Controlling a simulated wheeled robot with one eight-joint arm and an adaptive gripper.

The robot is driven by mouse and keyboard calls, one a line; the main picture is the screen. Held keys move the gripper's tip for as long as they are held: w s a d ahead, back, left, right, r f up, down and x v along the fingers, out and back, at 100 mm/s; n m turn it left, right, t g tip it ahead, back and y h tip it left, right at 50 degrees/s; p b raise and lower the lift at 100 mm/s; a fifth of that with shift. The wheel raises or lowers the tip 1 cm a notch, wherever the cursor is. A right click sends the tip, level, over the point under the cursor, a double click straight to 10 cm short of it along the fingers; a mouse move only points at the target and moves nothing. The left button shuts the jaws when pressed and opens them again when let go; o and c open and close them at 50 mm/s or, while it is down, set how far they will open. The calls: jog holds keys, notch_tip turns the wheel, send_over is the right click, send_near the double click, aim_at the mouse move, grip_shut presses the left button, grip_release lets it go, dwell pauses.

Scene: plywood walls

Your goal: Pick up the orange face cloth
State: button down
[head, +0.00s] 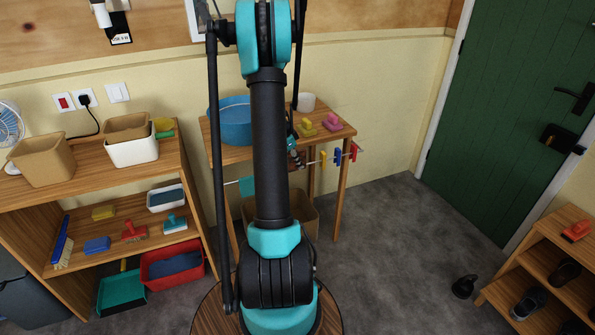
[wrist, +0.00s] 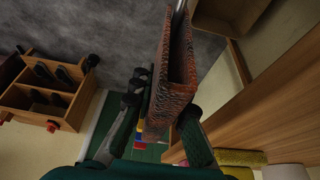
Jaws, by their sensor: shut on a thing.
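The face cloth (wrist: 174,75), orange with a dark mottled pattern, hangs folded in the wrist view with an open gap between its two layers. A thin rod shows at its top end. My gripper (wrist: 160,118) has one dark finger on each side of the cloth and is shut on it. In the head view a small part of the cloth (head: 296,160) shows at the front of the small table, beside my arm. My gripper is mostly hidden there behind my arm.
The small wooden table (head: 333,131) holds a blue bucket (head: 235,122), a white cup (head: 306,102) and yellow and pink brushes. A rail with coloured pegs (head: 338,157) runs along its front. A teal cloth (head: 247,186) hangs at left. A cardboard box (head: 305,215) stands below.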

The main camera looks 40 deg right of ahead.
notch_tip(320, 180, up, 14)
jog(key=shift+f, duration=0.15)
dwell(1.0)
